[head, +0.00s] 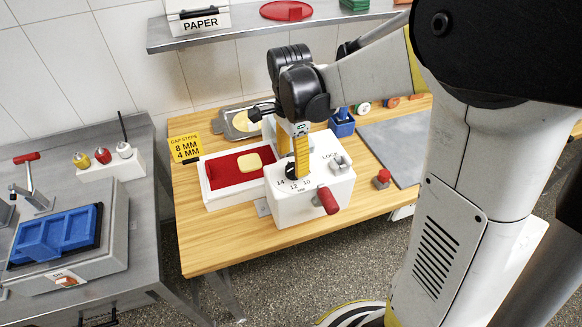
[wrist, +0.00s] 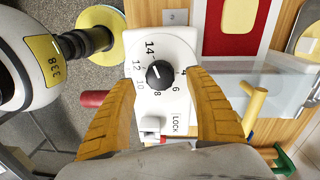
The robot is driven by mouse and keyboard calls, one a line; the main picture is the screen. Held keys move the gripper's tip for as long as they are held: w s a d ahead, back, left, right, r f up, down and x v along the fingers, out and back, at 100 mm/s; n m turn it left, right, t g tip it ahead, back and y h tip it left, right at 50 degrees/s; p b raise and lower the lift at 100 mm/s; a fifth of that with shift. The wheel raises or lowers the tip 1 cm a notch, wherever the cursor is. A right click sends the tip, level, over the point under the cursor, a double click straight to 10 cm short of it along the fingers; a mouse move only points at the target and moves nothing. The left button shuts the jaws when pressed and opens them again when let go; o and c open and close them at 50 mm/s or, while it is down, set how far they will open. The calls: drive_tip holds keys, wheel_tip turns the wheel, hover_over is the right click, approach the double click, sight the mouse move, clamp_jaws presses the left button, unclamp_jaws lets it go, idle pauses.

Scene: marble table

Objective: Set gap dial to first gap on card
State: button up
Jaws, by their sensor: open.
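The gap dial (wrist: 158,74) is a black round knob with a white mark on a white machine (head: 318,178). Numbers from 14 down to 4 ring it in the wrist view. Its white mark seems to point toward the 12 side, but the exact setting is too small to tell. My gripper (wrist: 161,80) is open, with its yellow fingers on either side of the dial and apart from it. In the head view my gripper (head: 298,160) hangs over the machine's top and partly hides the dial. The yellow card (head: 185,149) reads "GAP STEPS 8 MM 4 MM", with 8 MM first.
A LOCK lever (head: 340,163) and a red-ended handle (head: 326,201) stick out of the machine. A red tray (head: 222,176) with a pale slab adjoins its left. A red button (head: 383,178) and a grey slab (head: 390,140) are at right. The wooden table's front left (head: 215,240) is clear.

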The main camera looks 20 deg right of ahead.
sight(293, 168)
drive_tip(key=shift+s+f+b, duration=0.1)
drive_tip(key=shift+f+b, duration=0.2)
drive_tip(key=shift+f, duration=1.35)
drive_tip(key=shift+c, duration=0.5)
drive_tip(key=c, duration=1.1)
